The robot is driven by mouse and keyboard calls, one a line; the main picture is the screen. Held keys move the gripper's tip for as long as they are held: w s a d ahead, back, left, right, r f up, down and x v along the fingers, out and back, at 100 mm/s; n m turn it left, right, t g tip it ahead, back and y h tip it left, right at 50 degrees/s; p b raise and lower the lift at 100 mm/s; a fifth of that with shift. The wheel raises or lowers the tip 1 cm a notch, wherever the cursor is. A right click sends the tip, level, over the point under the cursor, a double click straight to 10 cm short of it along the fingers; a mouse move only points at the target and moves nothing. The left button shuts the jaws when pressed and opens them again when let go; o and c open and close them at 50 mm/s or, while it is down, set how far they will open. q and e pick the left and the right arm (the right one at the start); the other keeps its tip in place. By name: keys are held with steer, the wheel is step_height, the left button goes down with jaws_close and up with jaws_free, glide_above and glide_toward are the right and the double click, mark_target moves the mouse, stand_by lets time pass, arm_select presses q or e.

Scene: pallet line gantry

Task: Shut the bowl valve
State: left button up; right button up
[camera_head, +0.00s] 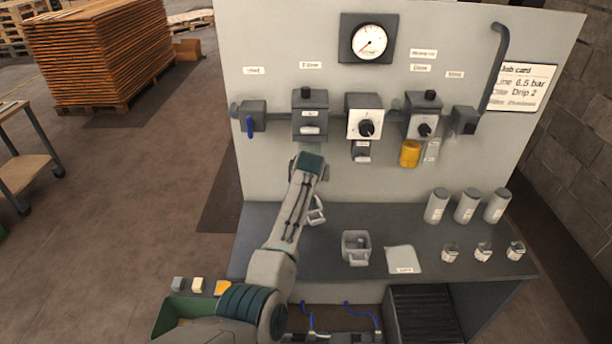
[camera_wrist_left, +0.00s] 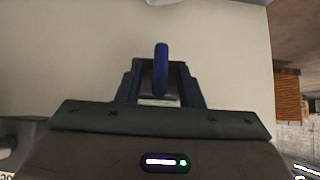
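In the head view my left arm reaches up to the panel, and my left gripper (camera_head: 310,165) is just below the filter unit (camera_head: 310,118). The arm hides what is directly in front of the gripper. In the left wrist view a blue lever (camera_wrist_left: 161,68) stands upright between the spread fingers of my left gripper (camera_wrist_left: 162,85), with gaps showing on both sides. I cannot tell whether this lever is the bowl valve. Another blue lever (camera_head: 250,127) hangs down on the inlet valve at the panel's left. My right gripper is out of view.
The panel (camera_head: 270,40) also bears a gauge (camera_head: 369,42), a regulator knob (camera_head: 366,129) and a yellow cup (camera_head: 410,153). On the bench (camera_head: 335,270) below are a square container (camera_head: 356,247), a white cloth (camera_head: 403,259) and several grey canisters (camera_head: 467,207). A pallet stack (camera_head: 95,50) stands at the left.

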arm_select(q)
steer(key=shift+w+f, duration=0.2)
steer(key=shift+s+d+r, duration=0.1)
steer(key=shift+s, duration=0.05)
steer(key=shift+c, duration=0.8)
jaws_close()
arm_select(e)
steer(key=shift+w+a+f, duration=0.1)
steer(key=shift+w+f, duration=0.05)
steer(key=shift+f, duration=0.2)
